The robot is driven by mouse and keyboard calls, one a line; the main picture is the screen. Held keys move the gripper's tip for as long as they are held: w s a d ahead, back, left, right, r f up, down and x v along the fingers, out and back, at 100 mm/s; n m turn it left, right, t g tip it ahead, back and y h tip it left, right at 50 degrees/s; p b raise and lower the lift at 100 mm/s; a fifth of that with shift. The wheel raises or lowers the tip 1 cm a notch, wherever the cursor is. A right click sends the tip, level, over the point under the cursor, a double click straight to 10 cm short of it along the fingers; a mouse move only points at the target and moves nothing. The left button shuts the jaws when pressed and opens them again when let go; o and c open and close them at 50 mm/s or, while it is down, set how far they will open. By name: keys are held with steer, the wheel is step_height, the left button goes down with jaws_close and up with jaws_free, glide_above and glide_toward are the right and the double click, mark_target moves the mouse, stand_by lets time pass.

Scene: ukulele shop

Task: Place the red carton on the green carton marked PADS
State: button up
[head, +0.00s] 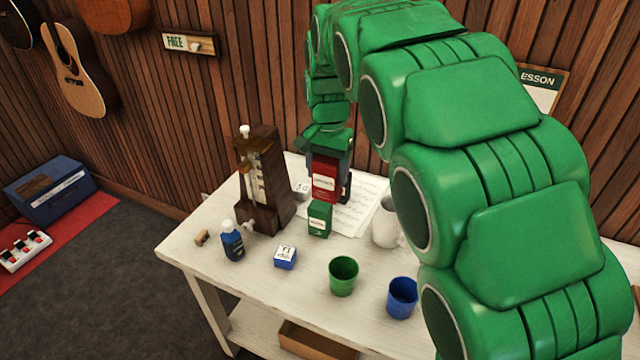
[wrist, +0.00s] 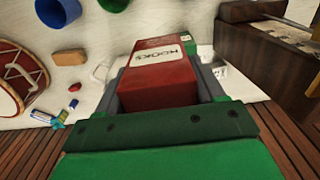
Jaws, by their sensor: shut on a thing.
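My gripper (head: 330,160) is shut on the red carton (head: 324,180), which is upright above the white table. The wrist view shows the red carton (wrist: 160,78) between the fingers, with a white label reading HOOKS. The green carton (head: 319,219) stands upright on the table, directly below the red one in the head view. Its pale label is too small to read there. I cannot tell whether the two cartons touch.
A wooden metronome (head: 262,180) stands to the left, close to the cartons. A white jug (head: 385,228) stands to the right. In front are a blue-and-white box (head: 285,257), a green cup (head: 343,276), a blue cup (head: 402,297) and a blue bottle (head: 232,241). Paper sheets (head: 352,220) lie behind.

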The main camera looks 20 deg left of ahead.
steer(key=shift+w+a+f, duration=0.8)
steer(key=shift+w+f, duration=0.3)
steer(key=shift+f, duration=0.65)
steer(key=shift+w+a+f, duration=0.8)
steer(key=shift+w+f, duration=0.3)
steer(key=shift+f, duration=0.65)
steer(key=shift+w+a+f, duration=0.8)
steer(key=shift+w+f, duration=0.3)
steer(key=shift+f, duration=0.65)
steer(key=shift+f, duration=0.1)
steer(key=o, duration=1.1)
step_height(320, 180, up, 12)
